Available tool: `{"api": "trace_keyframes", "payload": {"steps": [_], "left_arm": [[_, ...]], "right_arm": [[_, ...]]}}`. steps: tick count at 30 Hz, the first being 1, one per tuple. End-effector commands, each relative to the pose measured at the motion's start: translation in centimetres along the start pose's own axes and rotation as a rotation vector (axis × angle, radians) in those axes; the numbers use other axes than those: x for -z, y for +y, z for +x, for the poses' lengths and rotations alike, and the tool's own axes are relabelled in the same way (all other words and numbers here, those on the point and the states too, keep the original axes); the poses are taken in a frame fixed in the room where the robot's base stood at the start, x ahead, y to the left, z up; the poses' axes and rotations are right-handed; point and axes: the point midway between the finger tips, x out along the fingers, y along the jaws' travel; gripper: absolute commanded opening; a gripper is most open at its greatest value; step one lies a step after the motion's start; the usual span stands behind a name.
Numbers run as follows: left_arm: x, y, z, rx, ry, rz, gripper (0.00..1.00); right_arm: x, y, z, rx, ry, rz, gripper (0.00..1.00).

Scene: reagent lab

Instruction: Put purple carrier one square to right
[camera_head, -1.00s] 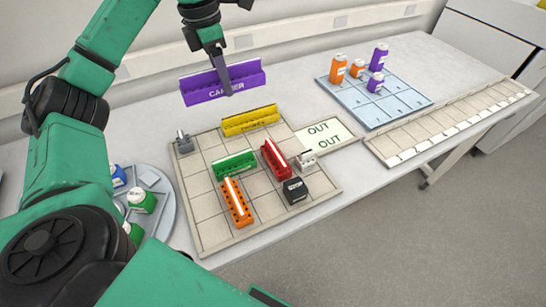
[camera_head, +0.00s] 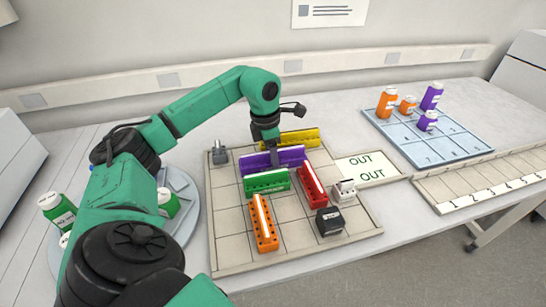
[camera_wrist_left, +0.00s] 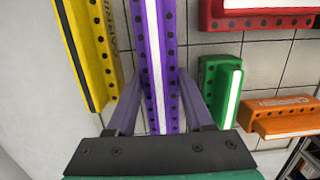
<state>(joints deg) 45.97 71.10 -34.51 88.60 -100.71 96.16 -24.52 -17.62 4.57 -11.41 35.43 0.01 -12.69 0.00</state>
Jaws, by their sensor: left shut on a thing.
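The purple carrier (camera_head: 290,155) is a long block at the back of the gridded board (camera_head: 232,247), between the yellow carrier (camera_head: 300,137) behind and the green carrier (camera_head: 266,181) in front. My left gripper (camera_head: 275,158) is shut on the purple carrier from above. In the left wrist view the purple carrier (camera_wrist_left: 153,55) runs between both fingers, with the yellow carrier (camera_wrist_left: 88,50) to its left and the green carrier (camera_wrist_left: 218,88) to its right. Whether it touches the board is hard to tell. My right gripper is not in view.
On the board are a red carrier (camera_head: 312,186), an orange carrier (camera_head: 264,222), a black block (camera_head: 329,221), a white piece (camera_head: 344,189) and a grey piece (camera_head: 219,154). The OUT plate (camera_head: 367,167) adjoins its right. Bottles stand on a blue tray (camera_head: 450,155) and a round tray (camera_head: 190,208).

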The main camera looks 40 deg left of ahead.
Motion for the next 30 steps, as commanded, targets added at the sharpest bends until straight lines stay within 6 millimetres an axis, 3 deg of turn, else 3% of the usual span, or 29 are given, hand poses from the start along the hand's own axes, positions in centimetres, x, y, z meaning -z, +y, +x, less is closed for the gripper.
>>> {"api": "trace_keyframes", "payload": {"steps": [8, 9, 11, 23, 26, 30], "left_arm": [[0.0, 0.0, 0.3, -0.001, -0.002, 0.000, 0.00], [0.0, 0.0, 0.3, -0.001, -0.001, 0.000, 0.59], [0.0, 0.0, 0.2, -0.001, -0.001, 0.000, 0.82], [-0.1, 0.0, -0.4, -0.001, -0.002, 0.000, 0.82], [-0.1, 0.1, -1.6, -0.003, -0.004, 0.000, 0.82], [-0.2, 0.1, -4.6, -0.003, -0.007, 0.001, 0.82]], "right_arm": [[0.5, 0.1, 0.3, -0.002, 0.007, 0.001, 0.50], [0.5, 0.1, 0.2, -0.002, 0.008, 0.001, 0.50], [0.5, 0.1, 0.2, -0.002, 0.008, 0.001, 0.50], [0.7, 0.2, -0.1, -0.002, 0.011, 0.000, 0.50], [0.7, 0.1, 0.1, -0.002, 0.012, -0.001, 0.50], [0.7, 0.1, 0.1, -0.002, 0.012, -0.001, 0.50]]}}
